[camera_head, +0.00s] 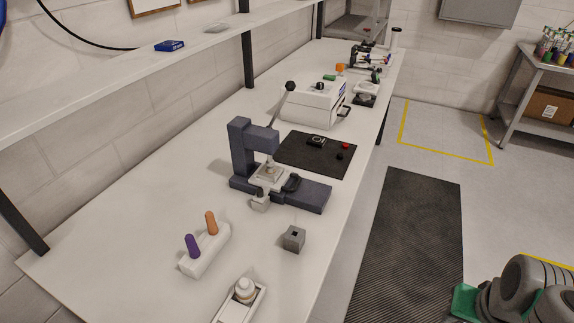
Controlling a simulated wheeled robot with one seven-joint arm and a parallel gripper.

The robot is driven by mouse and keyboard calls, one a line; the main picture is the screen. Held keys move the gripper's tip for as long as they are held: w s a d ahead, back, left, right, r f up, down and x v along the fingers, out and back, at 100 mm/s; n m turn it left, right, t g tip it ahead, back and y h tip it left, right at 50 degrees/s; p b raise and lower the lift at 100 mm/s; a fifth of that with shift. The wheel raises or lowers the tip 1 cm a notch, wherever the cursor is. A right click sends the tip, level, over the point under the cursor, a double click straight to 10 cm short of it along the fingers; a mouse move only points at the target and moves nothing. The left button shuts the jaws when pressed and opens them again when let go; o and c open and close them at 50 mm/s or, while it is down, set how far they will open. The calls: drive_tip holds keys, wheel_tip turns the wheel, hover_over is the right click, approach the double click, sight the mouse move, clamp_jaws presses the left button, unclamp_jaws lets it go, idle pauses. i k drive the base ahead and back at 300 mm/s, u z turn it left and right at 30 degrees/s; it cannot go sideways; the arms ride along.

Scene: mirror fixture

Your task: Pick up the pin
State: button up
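I cannot tell for sure which thing is the pin. Two upright peg-like pieces, one purple (192,245) and one orange (211,223), stand in a white block (205,262) on the near part of the bench. A small grey cube (293,239) with a dark hole in its top sits to their right. The dark blue-grey fixture (240,150) stands behind them, with a pale square piece on its base under the overhanging arm. Grey rounded links of my arm show at the lower right, beyond the bench edge. My gripper cannot be made out.
A black mat (330,160) with small parts and a white machine (310,103) lie behind the fixture. A shelf (130,75) overhangs the back. The bench front left is clear.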

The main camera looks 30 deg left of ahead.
sight(259, 191)
drive_tip(key=i, duration=2.2)
drive_tip(key=u, duration=5.3)
drive_tip(key=i, duration=0.5)
drive_tip(key=z, duration=0.05)
